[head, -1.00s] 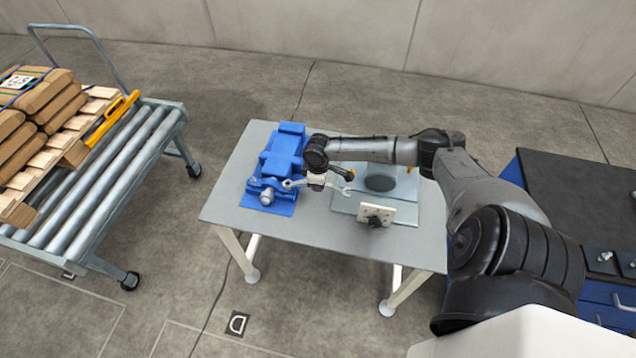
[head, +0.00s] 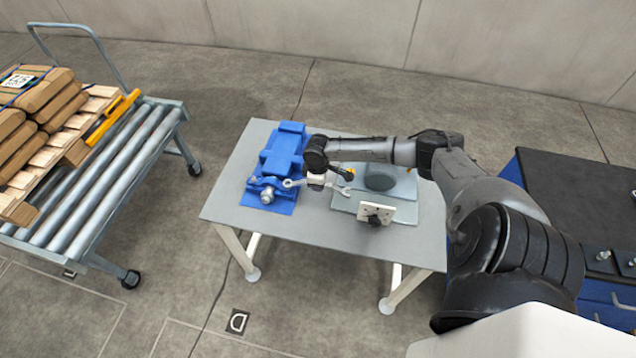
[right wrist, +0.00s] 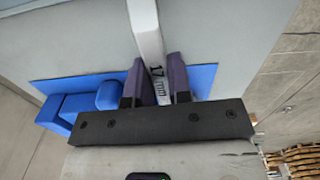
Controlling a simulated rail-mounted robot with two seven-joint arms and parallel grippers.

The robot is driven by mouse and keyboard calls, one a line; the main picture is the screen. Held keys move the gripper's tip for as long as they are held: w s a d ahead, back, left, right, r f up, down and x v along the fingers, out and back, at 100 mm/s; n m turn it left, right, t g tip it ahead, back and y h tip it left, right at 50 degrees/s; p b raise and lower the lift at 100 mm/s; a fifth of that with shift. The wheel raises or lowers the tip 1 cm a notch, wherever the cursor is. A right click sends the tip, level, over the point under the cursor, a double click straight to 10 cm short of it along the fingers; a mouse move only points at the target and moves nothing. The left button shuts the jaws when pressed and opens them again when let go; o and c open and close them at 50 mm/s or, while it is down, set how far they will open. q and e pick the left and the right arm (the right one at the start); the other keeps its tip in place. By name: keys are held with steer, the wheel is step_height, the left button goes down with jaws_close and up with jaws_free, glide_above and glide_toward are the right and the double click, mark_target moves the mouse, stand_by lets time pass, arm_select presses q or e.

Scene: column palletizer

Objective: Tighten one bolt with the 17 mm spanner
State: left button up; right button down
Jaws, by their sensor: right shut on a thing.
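My right gripper (head: 316,182) is shut on a grey spanner (right wrist: 150,35) marked 17 mm in the right wrist view. In the head view the spanner (head: 341,188) lies roughly crosswise in the jaws, above the table. Its left end is beside the front of a blue vise (head: 283,160) with a round grey screw end; I cannot tell whether they touch. A pale upright plate (head: 399,211) with a dark round part at its lower left stands to the right of the spanner. I cannot make out which bolt the spanner fits. My left gripper is not in view.
The grey table (head: 300,225) has clear room at its front. A pale grey panel (head: 398,185) lies behind the plate. A roller cart (head: 105,190) with a loaded pallet stands left. A dark-topped blue cabinet (head: 590,200) with small bolted blocks stands right.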

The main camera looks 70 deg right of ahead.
steer(key=shift+f, duration=0.3)
steer(key=shift+f, duration=0.4)
stand_by(0.5)
stand_by(0.4)
